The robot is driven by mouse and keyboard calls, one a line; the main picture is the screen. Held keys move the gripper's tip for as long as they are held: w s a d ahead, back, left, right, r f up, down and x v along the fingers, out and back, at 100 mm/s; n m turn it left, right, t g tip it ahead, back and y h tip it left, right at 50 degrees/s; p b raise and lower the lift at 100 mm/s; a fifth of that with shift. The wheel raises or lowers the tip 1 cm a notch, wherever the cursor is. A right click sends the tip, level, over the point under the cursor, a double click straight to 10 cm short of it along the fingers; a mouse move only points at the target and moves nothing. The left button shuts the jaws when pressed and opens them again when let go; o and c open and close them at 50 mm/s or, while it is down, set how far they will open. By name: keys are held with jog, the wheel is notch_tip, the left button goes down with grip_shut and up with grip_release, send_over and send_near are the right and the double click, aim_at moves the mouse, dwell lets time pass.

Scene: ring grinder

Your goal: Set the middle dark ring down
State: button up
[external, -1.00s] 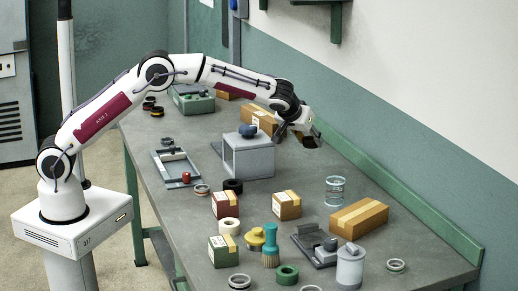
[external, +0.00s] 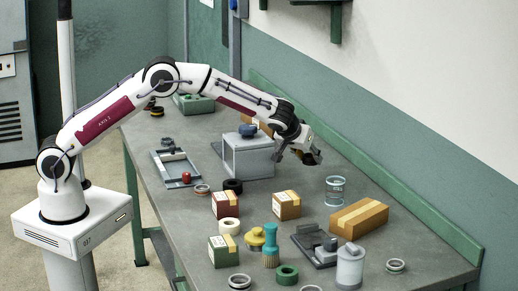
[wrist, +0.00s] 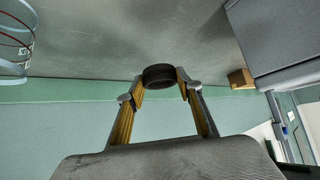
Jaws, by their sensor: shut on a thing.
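My gripper (external: 303,157) is at the end of my arm, in the air over the back part of the workbench, right of the grey box-shaped machine. In the wrist view my gripper (wrist: 159,80) is shut on a dark ring (wrist: 159,75), held between its two fingertips. In the external view the held ring (external: 312,158) is a small dark shape at the fingertips. The gap between it and the bench cannot be told exactly. Another black ring (external: 233,186) lies on the bench in front of the grey machine.
The grey machine (external: 248,157) with a blue knob stands left of my gripper. A clear jar (external: 335,191) stands to the right, nearer the camera. Cardboard boxes (external: 286,205) (external: 358,217) stand in front. Bare bench (external: 300,180) lies below my gripper. A green ledge (external: 410,200) runs along the wall.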

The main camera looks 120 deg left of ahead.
jog(key=shift+f, duration=0.15)
jog(key=shift+f, duration=2.4)
jog(key=shift+f, duration=0.15)
jog(key=o, duration=1.3)
jog(key=shift+c, duration=0.2)
jog(key=shift+d+r, duration=0.35)
jog(key=shift+r, duration=0.15)
jog(key=w+v, duration=0.1)
jog(key=v, duration=1)
jog(key=shift+s, duration=0.45)
jog(key=shift+r, duration=0.15)
